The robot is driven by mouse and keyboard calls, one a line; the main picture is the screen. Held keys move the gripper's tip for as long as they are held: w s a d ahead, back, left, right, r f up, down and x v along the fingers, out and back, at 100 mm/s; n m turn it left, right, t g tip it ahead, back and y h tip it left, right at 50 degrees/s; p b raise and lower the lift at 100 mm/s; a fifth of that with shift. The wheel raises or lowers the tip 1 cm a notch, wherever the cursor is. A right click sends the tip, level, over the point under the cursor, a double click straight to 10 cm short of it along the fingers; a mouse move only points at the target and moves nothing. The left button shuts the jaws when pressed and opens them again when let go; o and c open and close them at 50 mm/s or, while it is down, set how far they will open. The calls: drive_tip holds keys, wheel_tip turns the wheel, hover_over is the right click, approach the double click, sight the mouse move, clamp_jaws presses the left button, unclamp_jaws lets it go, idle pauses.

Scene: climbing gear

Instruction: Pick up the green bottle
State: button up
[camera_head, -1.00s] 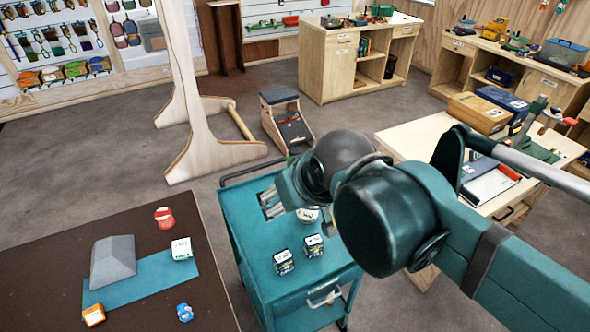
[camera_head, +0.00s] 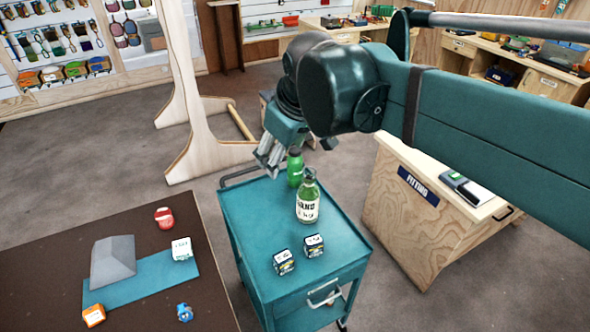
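A green bottle (camera_head: 295,168) stands upright near the far edge of the teal cart top (camera_head: 241,214). In front of it, slightly to the right, stands a pale green pump bottle (camera_head: 308,203) with a white label reading "HAND". My gripper (camera_head: 267,158) hangs above the cart's far end, just left of the green bottle's top in the picture, with its grey fingers pointing down. It does not appear to hold anything. The finger gap is too small to judge, and I cannot tell how far the fingers are from the bottle in depth.
Two small dark-and-white boxes, a left one (camera_head: 284,262) and a right one (camera_head: 313,245), sit nearer on the cart. A brown table (camera_head: 50,270) at left carries a grey block (camera_head: 113,261) and small items. A wooden "FITTING" bench (camera_head: 410,235) stands right of the cart.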

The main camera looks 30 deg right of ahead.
drive_tip(key=w+d+r+n+g, duration=0.15)
drive_tip(key=w+d+n, duration=0.25)
drive_tip(key=w, duration=0.5)
drive_tip(key=n+g, duration=0.4)
drive_tip(key=n, duration=0.6)
hover_over(295, 157)
drive_tip(key=w+d, duration=0.1)
drive_tip(key=w, duration=0.1)
wheel_tip(295, 157, down, 7)
wheel_tip(295, 157, down, 26)
drive_tip(key=shift+f, duration=0.25)
drive_tip(key=shift+f, duration=0.1)
drive_tip(key=shift+f, duration=1.15)
drive_tip(key=shift+f, duration=0.1)
drive_tip(key=shift+f, duration=2.55)
